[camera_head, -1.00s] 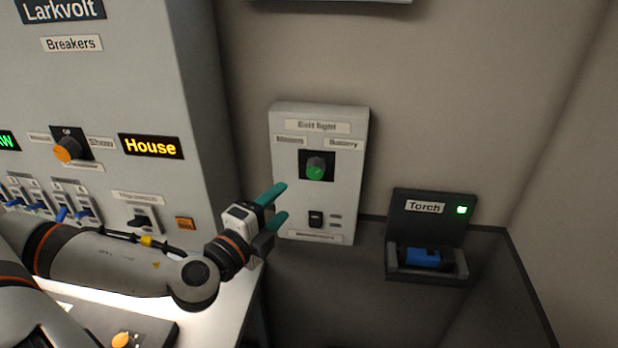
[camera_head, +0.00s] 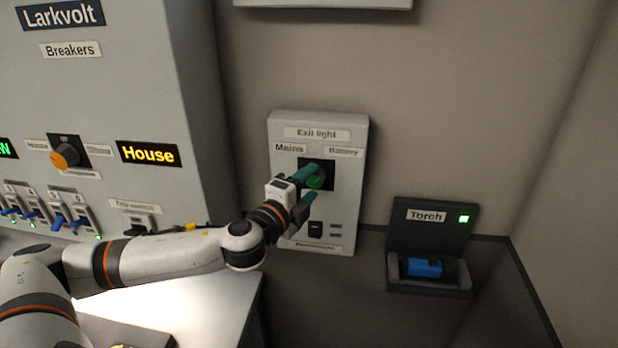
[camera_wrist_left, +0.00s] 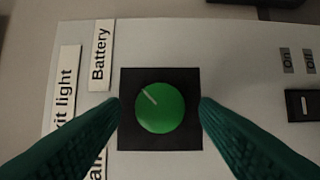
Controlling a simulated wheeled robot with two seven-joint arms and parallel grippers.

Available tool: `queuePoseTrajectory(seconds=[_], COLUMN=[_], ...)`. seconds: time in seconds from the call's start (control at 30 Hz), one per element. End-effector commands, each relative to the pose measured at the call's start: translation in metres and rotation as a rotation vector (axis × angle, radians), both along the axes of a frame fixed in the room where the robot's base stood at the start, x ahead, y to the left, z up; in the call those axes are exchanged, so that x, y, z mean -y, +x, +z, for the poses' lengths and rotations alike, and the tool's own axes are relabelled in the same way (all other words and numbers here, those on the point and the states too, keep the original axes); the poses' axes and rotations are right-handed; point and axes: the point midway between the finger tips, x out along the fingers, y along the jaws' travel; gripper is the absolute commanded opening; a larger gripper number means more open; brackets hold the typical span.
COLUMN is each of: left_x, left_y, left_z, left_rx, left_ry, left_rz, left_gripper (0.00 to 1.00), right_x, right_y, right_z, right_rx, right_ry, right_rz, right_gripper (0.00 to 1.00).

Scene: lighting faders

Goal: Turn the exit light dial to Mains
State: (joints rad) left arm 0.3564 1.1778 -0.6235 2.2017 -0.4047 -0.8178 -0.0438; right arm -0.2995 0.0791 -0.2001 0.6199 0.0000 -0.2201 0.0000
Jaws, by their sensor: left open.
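The exit light dial (camera_head: 318,181) is a round green knob on a black square plate on the pale Exit light panel (camera_head: 345,215). The panel has a Mains label (camera_head: 289,148) at upper left and a Battery label (camera_head: 343,152) at upper right. In the left wrist view, the white line on the dial (camera_wrist_left: 160,108) slants towards the Battery label (camera_wrist_left: 101,55). My left gripper (camera_head: 312,184) is open at the dial, its teal fingers partly hiding it. In the left wrist view the fingertips lie on both sides of the knob, with no clear contact. My right gripper is out of view.
A small black switch (camera_head: 315,229) sits below the dial. The Torch holder (camera_head: 430,285) with a blue torch stands to the right. The grey breaker cabinet (camera_head: 205,110) with its orange dial (camera_head: 66,157) stands to the left. Bare wall lies between panel and torch.

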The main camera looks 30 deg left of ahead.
Motion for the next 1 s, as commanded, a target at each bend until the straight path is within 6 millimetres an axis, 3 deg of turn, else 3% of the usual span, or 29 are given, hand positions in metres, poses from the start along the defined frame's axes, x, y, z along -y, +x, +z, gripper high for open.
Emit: queuePoseTrajectory(seconds=[0.37, 0.63, 1.0], left_x=[0.001, 0.0, 0.001], left_y=[0.007, 0.006, 0.006], left_z=[-0.001, -0.001, -0.006], left_rx=[0.0, 0.0, 0.022], left_ry=[0.0, 0.0, -0.057], left_rz=[-0.002, -0.001, -0.002], left_gripper=[0.56, 0.13, 0.11], right_x=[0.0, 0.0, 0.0], right_y=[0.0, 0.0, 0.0], right_z=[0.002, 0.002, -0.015], right_rx=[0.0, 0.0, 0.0], right_ry=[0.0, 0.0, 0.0], right_rz=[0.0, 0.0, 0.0], right_gripper=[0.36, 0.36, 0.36])
